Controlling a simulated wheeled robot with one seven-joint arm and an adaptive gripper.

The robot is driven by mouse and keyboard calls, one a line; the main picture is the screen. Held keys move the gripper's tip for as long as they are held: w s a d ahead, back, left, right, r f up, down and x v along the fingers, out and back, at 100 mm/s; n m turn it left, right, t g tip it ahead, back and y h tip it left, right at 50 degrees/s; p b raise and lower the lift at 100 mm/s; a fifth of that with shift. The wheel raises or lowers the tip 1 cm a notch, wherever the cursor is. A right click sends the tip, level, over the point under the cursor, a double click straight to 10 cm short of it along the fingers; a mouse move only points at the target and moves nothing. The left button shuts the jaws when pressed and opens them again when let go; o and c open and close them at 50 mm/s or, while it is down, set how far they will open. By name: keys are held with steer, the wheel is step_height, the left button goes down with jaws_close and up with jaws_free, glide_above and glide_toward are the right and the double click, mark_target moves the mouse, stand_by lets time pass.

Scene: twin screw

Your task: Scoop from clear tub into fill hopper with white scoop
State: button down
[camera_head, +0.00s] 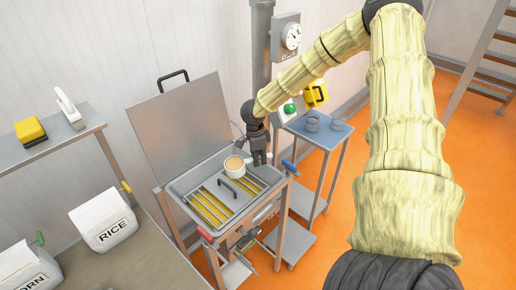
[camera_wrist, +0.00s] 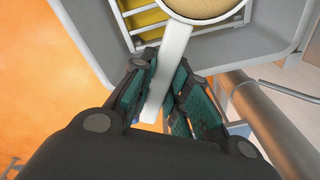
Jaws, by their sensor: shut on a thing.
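My gripper (camera_head: 259,156) is shut on the handle of the white scoop (camera_head: 235,172), above the back right part of the fill hopper (camera_head: 179,188). In the wrist view the white handle (camera_wrist: 173,65) runs between the fingers of my gripper (camera_wrist: 165,88). The scoop's round bowl holds tan material and looks about level. The hopper is a metal box with its lid raised, a barred grate and yellow inside. Two small clear containers stand on the blue trolley to the right; I cannot tell which is the clear tub, the left one (camera_head: 312,123) or the right one (camera_head: 337,125).
The raised lid (camera_head: 183,120) stands behind the hopper. A handle (camera_head: 228,186) sticks up from the grate. The blue trolley (camera_head: 322,138) stands close on the right. A rice bag (camera_head: 104,222) is on the bench at left.

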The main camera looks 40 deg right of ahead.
steer(key=shift+w+a+r+h, duration=0.15)
steer(key=shift+w+r+h, duration=0.05)
steer(key=shift+r+h, duration=0.25)
steer(key=shift+s+r+h, duration=0.15)
steer(key=shift+r+h, duration=0.4)
steer(key=shift+r, duration=0.2)
steer(key=shift+a+r+h+b, duration=0.35)
steer(key=shift+h+b, duration=0.25)
steer(key=shift+b, duration=0.1)
steer(key=shift+a+r+h+b, duration=0.1)
steer(key=shift+r+h+b, duration=0.5)
steer(key=shift+b, duration=0.55)
steer(key=shift+a+r, duration=0.1)
steer(key=shift+r, duration=0.05)
steer(key=shift+a+r+h+b, duration=0.5)
steer(key=shift+r+h+b, duration=0.25)
steer(key=shift+h, duration=0.25)
steer(key=shift+r, duration=0.15)
steer(key=shift+a+h, duration=0.2)
steer(key=shift+h, duration=0.1)
